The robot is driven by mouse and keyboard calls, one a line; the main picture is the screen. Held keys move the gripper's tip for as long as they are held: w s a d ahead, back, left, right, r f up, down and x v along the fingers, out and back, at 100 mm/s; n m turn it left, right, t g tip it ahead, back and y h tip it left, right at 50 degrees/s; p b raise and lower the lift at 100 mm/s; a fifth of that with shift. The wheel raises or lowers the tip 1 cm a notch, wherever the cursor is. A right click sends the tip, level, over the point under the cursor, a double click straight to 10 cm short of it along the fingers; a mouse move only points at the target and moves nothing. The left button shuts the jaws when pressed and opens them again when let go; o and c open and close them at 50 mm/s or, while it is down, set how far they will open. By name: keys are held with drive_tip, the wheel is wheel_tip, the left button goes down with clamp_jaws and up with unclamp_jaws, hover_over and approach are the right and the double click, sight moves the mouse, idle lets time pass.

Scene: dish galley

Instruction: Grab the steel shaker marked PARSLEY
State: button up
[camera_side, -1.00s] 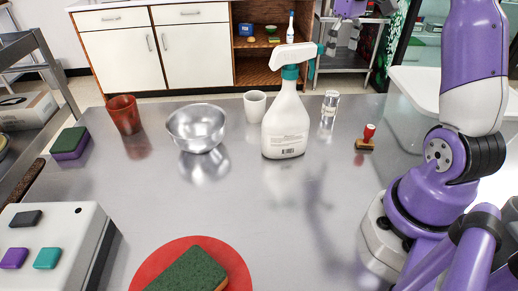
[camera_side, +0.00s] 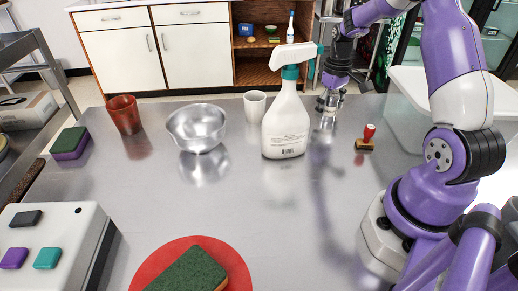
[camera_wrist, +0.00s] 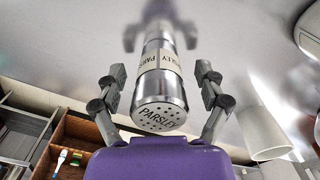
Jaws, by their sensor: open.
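The steel shaker (camera_wrist: 160,90) has a cream PARSLEY band and a perforated top lettered PARSLEY. In the wrist view it lies between the two fingers of my gripper (camera_wrist: 160,92), with gaps on both sides. My gripper is open. In the side view the gripper (camera_side: 330,102) points down over the shaker (camera_side: 328,119), which stands upright on the steel table (camera_side: 260,215). The fingers partly cover the shaker's upper part there.
A white spray bottle (camera_side: 285,125) stands close left of the shaker, with a white cup (camera_side: 254,106) behind it. A red-handled stamp (camera_side: 366,140) is to the right. A steel bowl (camera_side: 196,127) and a rust-red cup (camera_side: 125,114) are farther left. The front centre-right table is clear.

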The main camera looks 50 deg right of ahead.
drive_tip(key=shift+f, duration=0.1)
drive_tip(key=c, duration=1.3)
